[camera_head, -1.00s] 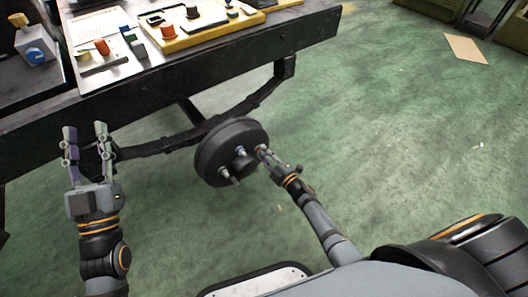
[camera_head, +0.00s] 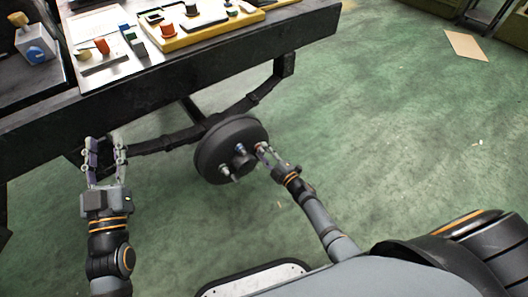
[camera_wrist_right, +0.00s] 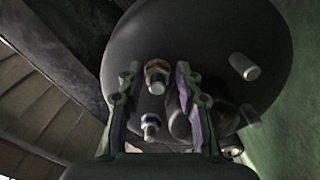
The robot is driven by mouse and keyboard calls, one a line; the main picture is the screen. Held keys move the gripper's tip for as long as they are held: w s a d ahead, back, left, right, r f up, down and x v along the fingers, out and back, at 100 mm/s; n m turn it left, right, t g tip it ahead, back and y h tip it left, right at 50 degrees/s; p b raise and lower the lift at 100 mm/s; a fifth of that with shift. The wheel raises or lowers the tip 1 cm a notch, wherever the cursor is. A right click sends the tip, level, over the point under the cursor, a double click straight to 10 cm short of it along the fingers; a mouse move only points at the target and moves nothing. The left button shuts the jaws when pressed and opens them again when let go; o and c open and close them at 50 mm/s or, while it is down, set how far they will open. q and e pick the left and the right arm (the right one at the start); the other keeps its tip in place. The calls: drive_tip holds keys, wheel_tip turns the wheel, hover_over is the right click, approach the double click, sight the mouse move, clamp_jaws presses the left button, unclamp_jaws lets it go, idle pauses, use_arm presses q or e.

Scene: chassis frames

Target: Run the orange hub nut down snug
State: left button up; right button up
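The dark round hub (camera_head: 212,158) hangs below the truck frame, with several pale studs on its face; it fills the upper right wrist view (camera_wrist_right: 215,40). My right gripper (camera_head: 262,149) is at the hub's right side. In the right wrist view its fingers (camera_wrist_right: 157,90) stand apart on either side of a pale stud bearing an orange-tinted nut (camera_wrist_right: 157,68), with small gaps visible. How far the nut sits on its stud I cannot tell. My left gripper (camera_head: 105,147) is open and empty, left of the hub.
A dark frame beam (camera_head: 190,68) runs across above the hub, carrying a yellow tray (camera_head: 205,37) and a grey plate with small coloured parts (camera_head: 125,62). A curved leaf spring (camera_head: 165,143) lies behind the hub.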

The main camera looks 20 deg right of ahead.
drive_tip(key=shift+r, duration=0.1)
drive_tip(key=v, duration=1.2)
